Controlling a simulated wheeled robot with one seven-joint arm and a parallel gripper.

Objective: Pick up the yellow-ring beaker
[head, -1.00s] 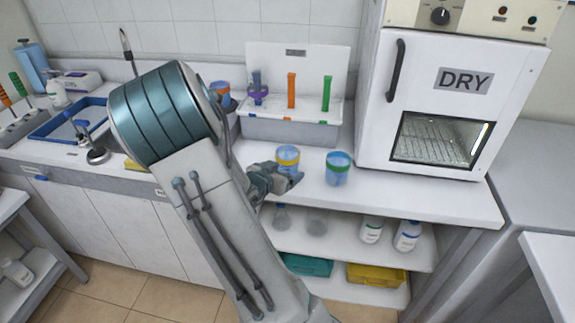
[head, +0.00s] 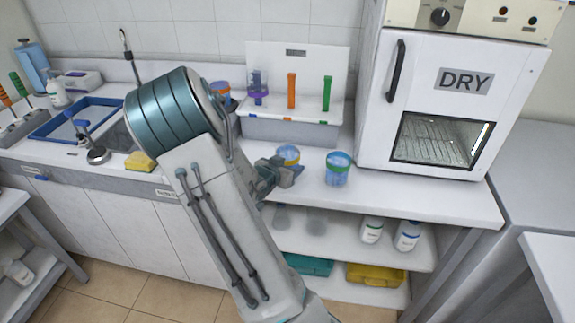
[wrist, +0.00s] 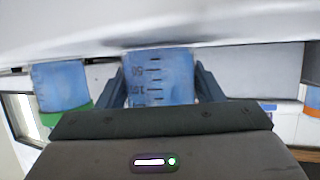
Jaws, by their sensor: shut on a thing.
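The yellow-ring beaker (head: 288,153) is a clear cup with blue contents, upright at the counter's front middle. My gripper (head: 287,169) is closed around its side and hides its lower part and ring in the head view. In the wrist view the beaker (wrist: 158,76) sits between my two fingers, with dark measuring marks facing the camera. I cannot tell whether its base touches the counter.
A green-ring beaker (head: 338,169) stands close to the right. An orange-ring beaker (head: 221,93) stands behind my arm. The rack (head: 290,131) with coloured tubes is behind, and the DRY oven (head: 455,120) is at right.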

